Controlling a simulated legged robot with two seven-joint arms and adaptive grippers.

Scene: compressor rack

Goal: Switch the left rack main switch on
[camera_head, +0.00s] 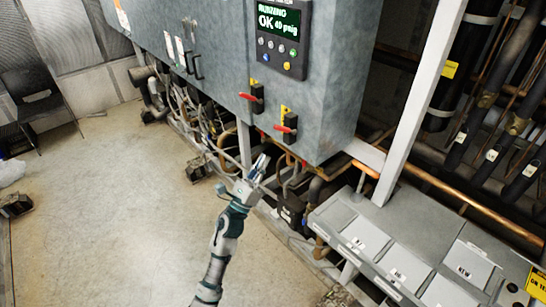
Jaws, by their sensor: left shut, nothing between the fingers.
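Two black switches with red handles sit low on the front of the grey-blue cabinet (219,60). The left switch (257,96) has its red handle reaching out to the left. The right switch (290,125) is lower, and its red handle also reaches left. Each has a small yellow label above it. My left gripper (261,168) is shut and empty. It shows below the cabinet's lower edge, below the two switches and apart from both handles. My right gripper is not in view.
A control panel (279,38) with a lit green display reading OK 40 psig is above the switches. Pipes and hoses run under the cabinet. A grey post (420,100) and grey boxes (365,238) stand at right. The floor (125,205) at left is mostly open.

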